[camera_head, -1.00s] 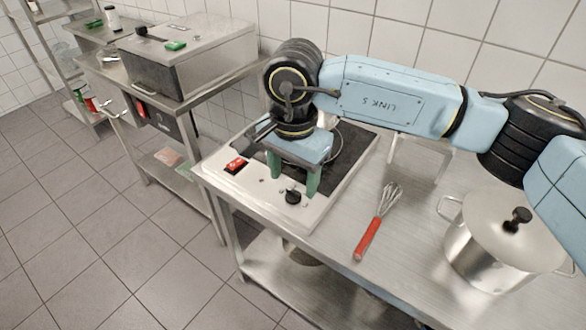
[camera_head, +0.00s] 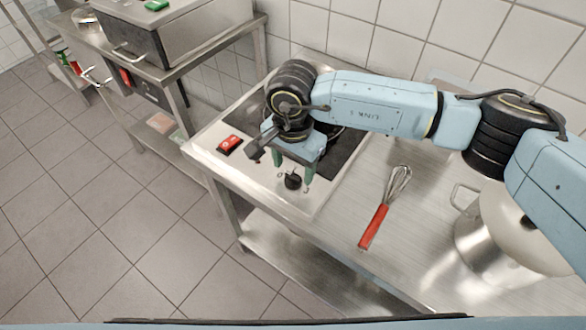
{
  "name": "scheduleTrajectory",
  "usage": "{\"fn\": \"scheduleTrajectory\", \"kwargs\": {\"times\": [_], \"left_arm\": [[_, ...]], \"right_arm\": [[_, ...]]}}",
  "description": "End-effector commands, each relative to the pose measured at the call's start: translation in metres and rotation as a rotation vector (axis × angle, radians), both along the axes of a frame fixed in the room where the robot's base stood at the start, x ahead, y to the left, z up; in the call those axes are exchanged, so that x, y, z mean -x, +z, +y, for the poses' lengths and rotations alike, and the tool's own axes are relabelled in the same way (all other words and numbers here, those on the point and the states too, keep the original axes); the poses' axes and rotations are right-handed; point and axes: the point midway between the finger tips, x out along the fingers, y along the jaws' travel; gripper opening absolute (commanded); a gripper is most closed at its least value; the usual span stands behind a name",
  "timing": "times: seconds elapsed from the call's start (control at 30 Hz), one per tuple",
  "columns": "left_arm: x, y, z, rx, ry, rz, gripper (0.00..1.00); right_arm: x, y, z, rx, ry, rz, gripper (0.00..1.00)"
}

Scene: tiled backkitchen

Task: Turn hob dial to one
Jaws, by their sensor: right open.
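The hob (camera_head: 205,149) is a white unit with a dark cooking plate on the steel table. Its black dial (camera_head: 293,181) sits on the front panel, with small marks beside it. A red switch (camera_head: 230,144) is at the panel's left. My right gripper (camera_head: 292,178) reaches over the hob with its green fingers pointing down. The fingers are apart, one on each side of the dial in the picture. I cannot tell whether they touch it. The gripper and wrist hide part of the panel and plate. My left gripper is not in view.
A red-handled whisk (camera_head: 375,225) lies on the steel table (camera_head: 335,228) right of the hob. A lidded steel pot (camera_head: 483,240) stands farther right, below my right arm. Another steel bench with a metal appliance (camera_head: 133,48) is at the upper left. The tiled floor is clear.

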Motion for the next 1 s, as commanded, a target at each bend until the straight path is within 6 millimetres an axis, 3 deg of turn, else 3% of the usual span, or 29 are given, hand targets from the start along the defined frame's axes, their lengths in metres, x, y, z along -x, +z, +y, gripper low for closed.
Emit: {"fn": "scheduleTrajectory", "kwargs": {"times": [0.17, 0.5, 0.83, 1.0], "left_arm": [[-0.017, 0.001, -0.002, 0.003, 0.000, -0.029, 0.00], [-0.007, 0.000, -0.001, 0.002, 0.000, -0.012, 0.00], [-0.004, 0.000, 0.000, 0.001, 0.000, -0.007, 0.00], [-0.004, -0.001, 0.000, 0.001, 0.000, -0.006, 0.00]], "right_arm": [[0.000, -0.018, 0.000, 0.000, 0.000, 0.001, 0.60], [0.000, -0.021, 0.000, -0.001, 0.001, -0.001, 0.60], [0.000, -0.021, 0.000, -0.001, 0.001, -0.001, 0.18], [0.000, -0.021, 0.000, -0.001, -0.005, -0.001, 0.15]]}}
